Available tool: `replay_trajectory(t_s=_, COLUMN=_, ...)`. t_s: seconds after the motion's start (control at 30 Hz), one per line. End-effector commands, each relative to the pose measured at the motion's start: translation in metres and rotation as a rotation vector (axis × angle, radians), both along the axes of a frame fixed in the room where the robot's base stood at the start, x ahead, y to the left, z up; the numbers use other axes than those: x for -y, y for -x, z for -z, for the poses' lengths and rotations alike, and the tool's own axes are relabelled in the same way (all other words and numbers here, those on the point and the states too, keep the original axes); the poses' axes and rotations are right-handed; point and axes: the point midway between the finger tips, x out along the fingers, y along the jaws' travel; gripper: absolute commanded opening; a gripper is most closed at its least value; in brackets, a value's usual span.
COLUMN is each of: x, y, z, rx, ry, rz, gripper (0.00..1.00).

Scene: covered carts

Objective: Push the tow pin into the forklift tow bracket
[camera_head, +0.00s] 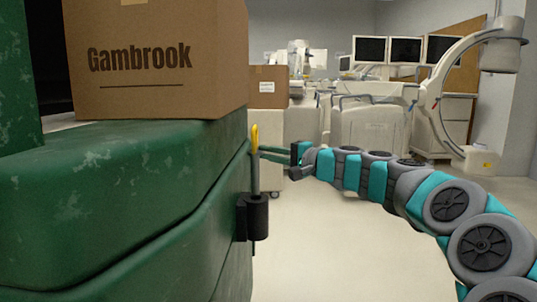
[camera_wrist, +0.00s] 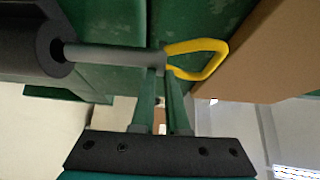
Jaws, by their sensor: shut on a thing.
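The tow pin has a grey shaft (camera_wrist: 110,55) and a yellow loop handle (camera_wrist: 200,55). In the head view the pin (camera_head: 255,175) stands upright, handle up. The tow bracket (camera_head: 257,218) is a dark upright sleeve on the green body's side; its round opening shows in the wrist view (camera_wrist: 22,45). The pin's lower end is at the bracket's mouth, with most of the shaft outside. I cannot tell how far the tip is inside. My gripper (camera_wrist: 163,76) is shut on the shaft just below the handle; it also shows in the head view (camera_head: 262,153).
The floor (camera_head: 330,245) below my arm is clear. Carts (camera_head: 370,125) and monitors (camera_head: 405,50) stand at the back.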

Motion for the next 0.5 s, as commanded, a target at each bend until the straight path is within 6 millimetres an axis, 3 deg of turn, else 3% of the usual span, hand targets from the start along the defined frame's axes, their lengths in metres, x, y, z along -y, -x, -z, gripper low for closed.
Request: replay_trajectory(t_s=0.5, x=0.0003, y=0.0001, z=0.007, rx=0.002, ry=-0.001, rz=0.001, gripper=0.0)
